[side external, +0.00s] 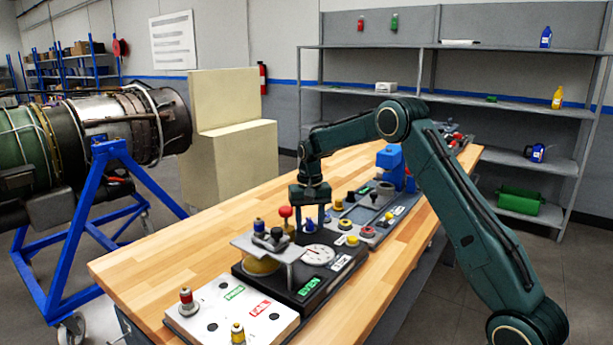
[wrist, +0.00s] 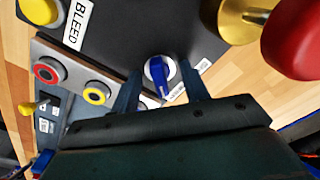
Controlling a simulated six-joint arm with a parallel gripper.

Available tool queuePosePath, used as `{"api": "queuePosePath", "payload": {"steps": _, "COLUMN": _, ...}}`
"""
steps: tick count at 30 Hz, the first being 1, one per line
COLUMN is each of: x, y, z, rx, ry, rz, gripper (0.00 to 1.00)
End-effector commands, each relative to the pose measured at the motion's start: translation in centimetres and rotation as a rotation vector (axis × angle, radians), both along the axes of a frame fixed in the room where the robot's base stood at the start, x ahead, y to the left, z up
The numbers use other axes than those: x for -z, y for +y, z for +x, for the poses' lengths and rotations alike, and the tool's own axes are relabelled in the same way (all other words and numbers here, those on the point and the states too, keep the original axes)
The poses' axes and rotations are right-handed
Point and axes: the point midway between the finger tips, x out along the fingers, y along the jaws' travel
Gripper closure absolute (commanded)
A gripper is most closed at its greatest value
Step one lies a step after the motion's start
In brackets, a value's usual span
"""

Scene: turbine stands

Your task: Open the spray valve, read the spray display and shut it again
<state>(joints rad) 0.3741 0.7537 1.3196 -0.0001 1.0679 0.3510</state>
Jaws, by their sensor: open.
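A blue knob on a white round base (wrist: 160,72) sits on the dark panel between my two fingers in the wrist view. My gripper (wrist: 162,82) is open around the knob, one finger on each side; I cannot tell whether either touches it. In the side view my gripper (side external: 310,222) points down at the dark stand (side external: 330,272). The label beside the knob is partly hidden, so I cannot read it as spray. A white round dial (side external: 318,255) lies on the stand; its reading is too small to tell. I cannot identify the spray display.
A red ball handle (wrist: 296,38) on a brass fitting is close right of the gripper. A yellow button (wrist: 40,10) is labelled BLEED. A grey raised plate (side external: 270,245) and a white board (side external: 232,312) stand in front. Bare wood (side external: 150,255) lies left.

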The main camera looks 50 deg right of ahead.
Motion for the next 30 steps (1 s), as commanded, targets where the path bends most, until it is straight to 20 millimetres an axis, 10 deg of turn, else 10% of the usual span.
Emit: {"api": "queuePosePath", "payload": {"steps": 30, "x": -4.7, "y": 0.0, "z": 0.0, "rx": 0.0, "ry": -0.001, "rz": -0.001, "gripper": 0.55}}
